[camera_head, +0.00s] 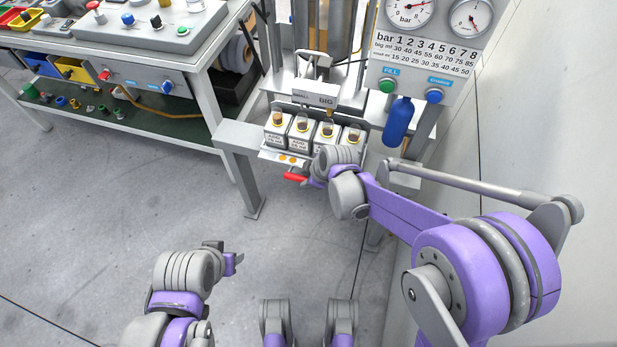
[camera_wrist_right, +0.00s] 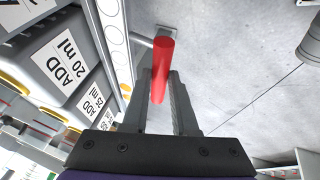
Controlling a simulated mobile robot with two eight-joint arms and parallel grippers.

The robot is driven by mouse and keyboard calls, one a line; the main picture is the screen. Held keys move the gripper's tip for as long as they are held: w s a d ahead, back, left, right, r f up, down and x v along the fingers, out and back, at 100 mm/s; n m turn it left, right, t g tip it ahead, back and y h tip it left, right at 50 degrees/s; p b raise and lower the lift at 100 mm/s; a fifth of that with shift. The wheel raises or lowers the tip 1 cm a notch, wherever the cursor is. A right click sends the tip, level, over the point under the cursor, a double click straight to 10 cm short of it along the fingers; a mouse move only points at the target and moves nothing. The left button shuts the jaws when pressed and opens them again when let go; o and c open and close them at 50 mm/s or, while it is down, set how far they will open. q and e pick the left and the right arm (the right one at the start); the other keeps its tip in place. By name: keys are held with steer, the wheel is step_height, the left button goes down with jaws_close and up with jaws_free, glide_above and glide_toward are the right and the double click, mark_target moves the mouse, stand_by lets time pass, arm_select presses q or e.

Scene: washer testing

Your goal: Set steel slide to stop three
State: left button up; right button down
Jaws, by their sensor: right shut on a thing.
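The steel slide (camera_head: 272,155) is a flat bar with round marks along the front of the dosing bottles. It shows in the right wrist view as a pale strip with circles (camera_wrist_right: 116,38). Its red handle (camera_head: 295,177) sticks out below it, and it also shows in the right wrist view (camera_wrist_right: 162,65). My right gripper (camera_head: 308,178) is shut on the red handle, with a finger on each side of it. The gripper and wrist hide part of the slide's right end, and I cannot tell which stop it is at. My left gripper (camera_head: 236,262) is low, away from the bench, its fingers unclear.
Several grey bottles (camera_wrist_right: 60,45) labelled ADD stand just behind the slide. Above are a BIG plate (camera_head: 325,99), a blue cylinder (camera_head: 398,122) and a gauge panel (camera_head: 425,62). A workbench (camera_head: 200,62) with parts stands left. The floor in front is clear.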

steer(key=c, duration=0.7)
jaws_free()
arm_select(q)
step_height(320, 180, up, 3)
steer(key=p, duration=0.2)
steer(key=shift+s+r+p, duration=0.1)
steer(key=shift+r+p, duration=0.05)
steer(key=shift+p, duration=0.2)
arm_select(e)
steer(key=v, duration=1)
steer(key=shift+d+r, duration=0.2)
steer(key=shift+r, duration=0.15)
steer(key=shift+s, duration=0.1)
steer(key=s+d+r+m+h, duration=0.1)
steer(key=s+d+m+h, duration=0.1)
steer(key=s+d+m, duration=0.75)
steer(key=s+d+r+m+h, duration=0.15)
steer(key=s+d+m, duration=0.4)
steer(key=s, duration=0.65)
arm_select(q)
step_height(320, 180, up, 17)
steer(key=w+p, duration=0.2)
steer(key=p, duration=1.3)
steer(key=shift+t, duration=0.4)
arm_select(e)
step_height(320, 180, up, 17)
steer(key=w+t, duration=0.1)
steer(key=w, duration=0.1)
steer(key=shift+f, duration=0.2)
